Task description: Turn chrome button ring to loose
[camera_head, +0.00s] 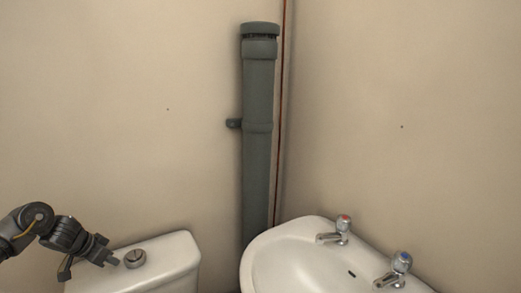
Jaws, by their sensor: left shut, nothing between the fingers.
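The chrome button ring (135,259) is a round metal fitting on top of the white cistern lid (172,251) at the lower left. My left gripper (112,261) comes in from the left edge and is shut with nothing in it. Its fingertips are just left of the ring, close to it. I cannot tell whether they touch it. My right gripper is not in view.
A white basin (290,262) with a red-topped tap (342,229) and a blue-topped tap (399,265) stands at the lower right. A grey vertical pipe (258,160) runs up the wall corner. The space above the cistern is clear.

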